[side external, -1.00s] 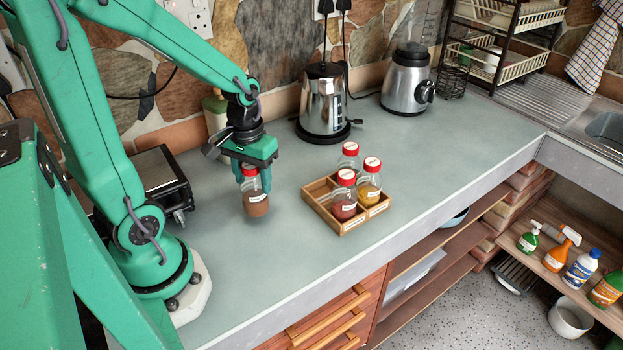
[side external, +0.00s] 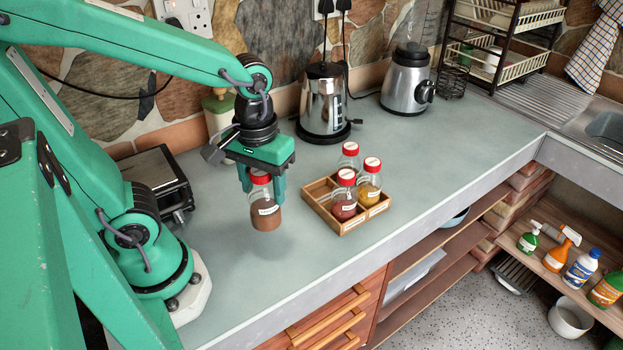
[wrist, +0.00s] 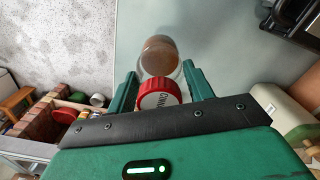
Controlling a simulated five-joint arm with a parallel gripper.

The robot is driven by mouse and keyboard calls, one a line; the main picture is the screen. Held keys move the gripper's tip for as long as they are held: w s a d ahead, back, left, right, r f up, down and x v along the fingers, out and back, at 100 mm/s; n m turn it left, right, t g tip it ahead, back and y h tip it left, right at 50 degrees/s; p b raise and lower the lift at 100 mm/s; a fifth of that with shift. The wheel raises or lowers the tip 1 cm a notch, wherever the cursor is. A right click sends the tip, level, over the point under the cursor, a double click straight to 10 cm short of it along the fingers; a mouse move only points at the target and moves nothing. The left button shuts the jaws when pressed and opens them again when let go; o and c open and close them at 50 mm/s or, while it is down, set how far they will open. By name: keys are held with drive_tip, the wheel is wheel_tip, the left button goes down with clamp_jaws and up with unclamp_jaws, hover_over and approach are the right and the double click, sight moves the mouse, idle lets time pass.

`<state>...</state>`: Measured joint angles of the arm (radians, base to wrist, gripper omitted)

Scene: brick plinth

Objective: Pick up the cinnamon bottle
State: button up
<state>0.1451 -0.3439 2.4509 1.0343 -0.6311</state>
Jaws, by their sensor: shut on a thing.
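The cinnamon bottle (side external: 266,214) is a clear jar with brown powder, a white label and a red cap, upright in the side view. My gripper (side external: 263,192) is shut on it, with one finger on each side near the cap. The bottle seems to hang a little above the grey counter, left of the wooden rack. In the wrist view the bottle (wrist: 160,62) lies between the green fingers, and its red cap faces the camera with lettering partly readable.
A wooden rack (side external: 352,227) with 3 red-capped bottles stands to the right. A kettle (side external: 324,102) and a blender (side external: 407,82) stand behind. A dark appliance (side external: 160,180) sits at the left. The counter (side external: 290,275) in front is clear.

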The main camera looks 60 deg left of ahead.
drive_tip(key=shift+s+d+r, duration=0.15)
drive_tip(key=shift+d+r, duration=0.15)
drive_tip(key=shift+d, duration=0.1)
idle(0.5)
